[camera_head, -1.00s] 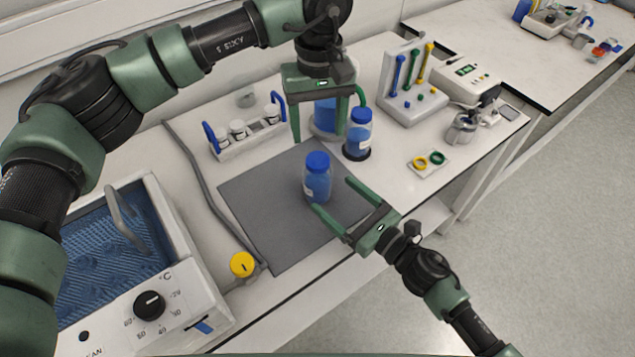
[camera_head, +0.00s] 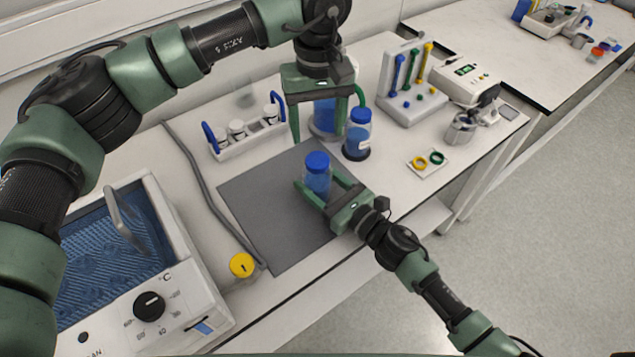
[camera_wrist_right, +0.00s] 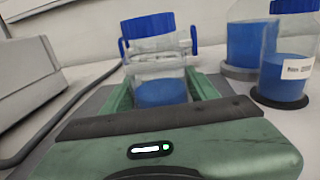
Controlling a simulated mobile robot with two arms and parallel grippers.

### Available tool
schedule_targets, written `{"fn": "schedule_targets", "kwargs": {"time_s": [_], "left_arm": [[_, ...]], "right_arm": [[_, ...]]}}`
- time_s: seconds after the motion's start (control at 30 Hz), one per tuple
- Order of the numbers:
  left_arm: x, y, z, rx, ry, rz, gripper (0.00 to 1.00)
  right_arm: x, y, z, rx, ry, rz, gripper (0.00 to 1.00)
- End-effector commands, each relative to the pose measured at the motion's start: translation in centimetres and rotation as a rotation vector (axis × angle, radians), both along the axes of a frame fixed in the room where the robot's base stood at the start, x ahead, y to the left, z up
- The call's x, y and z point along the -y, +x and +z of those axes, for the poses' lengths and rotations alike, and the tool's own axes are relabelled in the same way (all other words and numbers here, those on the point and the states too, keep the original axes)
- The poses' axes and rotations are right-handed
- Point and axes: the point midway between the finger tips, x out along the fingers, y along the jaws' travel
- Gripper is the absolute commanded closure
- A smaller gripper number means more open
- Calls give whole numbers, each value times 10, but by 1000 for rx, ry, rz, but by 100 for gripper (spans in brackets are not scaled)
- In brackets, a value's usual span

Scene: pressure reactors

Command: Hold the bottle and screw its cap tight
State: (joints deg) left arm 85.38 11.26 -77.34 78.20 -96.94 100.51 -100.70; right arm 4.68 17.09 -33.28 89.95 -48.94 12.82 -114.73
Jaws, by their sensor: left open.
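A clear bottle of blue liquid with a blue cap (camera_head: 317,161) stands upright on the dark grey mat (camera_head: 262,225). My right gripper (camera_head: 317,178) is open, with its fingers low on either side of the bottle. In the right wrist view the bottle (camera_wrist_right: 160,92) stands between the two green fingers, with small gaps seeming to remain beside it. The cap sits on the bottle's neck; how tight it is cannot be told. My left gripper (camera_head: 324,138) is open and empty, pointing down above and behind the bottle.
Behind the mat stand a second blue-capped bottle (camera_head: 357,138) and a larger blue vessel (camera_head: 323,118), close to my left gripper. A vial rack (camera_head: 245,137) is at the back left. A water bath (camera_head: 180,285) stands left; a tool stand (camera_head: 412,100) stands right.

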Motion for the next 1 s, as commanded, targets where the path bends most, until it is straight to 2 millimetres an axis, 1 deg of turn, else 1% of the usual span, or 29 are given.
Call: {"fn": "schedule_targets", "kwargs": {"time_s": [0.03, 0.07, 0.1, 0.17, 0.37, 0.47, 0.57, 0.67, 1.0], "left_arm": [[0, 0, 0, 0, 0, 0, 37], [0, 0, 0, 0, 0, 0, 37], [0, 0, 0, 0, 0, 0, 37], [0, 0, 0, 0, 0, 0, 37], [0, 0, 0, 0, 0, 31, 37], [0, 0, 0, 0, 0, 129, 37], [0, 0, 0, 0, 0, 302, 37], [0, 0, 0, 0, 1, 525, 37], [0, 0, 0, 1, 0, 1324, 37]], "right_arm": [[0, 0, 0, 0, 0, 1, 65], [0, 0, 0, 0, 0, 1, 74], [0, 0, 0, 0, 0, 1, 85], [0, 0, 0, 0, 0, 1, 100], [0, 0, 0, 0, 0, 1, 100], [0, 0, 0, 0, 0, 1, 100], [0, -1, 0, 0, 0, 1, 100], [0, -1, 0, 0, 0, 1, 100], [0, -1, 0, 0, 0, 1, 100]]}}
